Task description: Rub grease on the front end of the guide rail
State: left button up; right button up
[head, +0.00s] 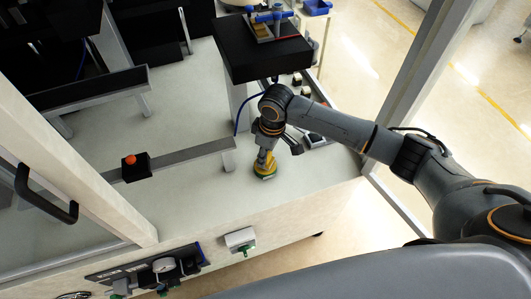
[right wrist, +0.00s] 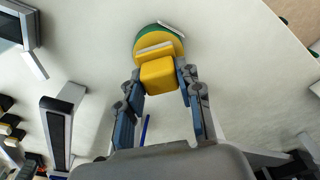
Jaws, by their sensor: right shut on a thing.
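My right arm comes in from the right in the head view. Its gripper (head: 264,163) points down over the white table top, near the front edge. It is shut on a yellow block (right wrist: 158,75), which sits between the blue-padded fingers in the right wrist view. A round yellow and green part (right wrist: 147,41) with pale strips is at the block's far end; it shows low under the gripper in the head view (head: 265,174). I cannot tell if it touches the table. A grey rail (head: 185,158) runs left of the gripper, apart from it. My left gripper is not in view.
A black raised platform (head: 265,57) with blue and wooden items stands behind the gripper. A red button on a black box (head: 134,167) sits by the rail. A blue cable (head: 239,115) curves beside the arm. The white table (head: 190,200) is clear in front of the rail.

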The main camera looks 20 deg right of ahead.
jog(key=shift+f, duration=0.55)
dwell(0.5)
jog(key=shift+s+f+p, duration=0.1)
jog(key=shift+s+p, duration=0.05)
jog(key=shift+p, duration=0.15)
dwell(2.1)
notch_tip(320, 180, up, 7)
jog(key=p, duration=0.8)
dwell(0.4)
dwell(0.4)
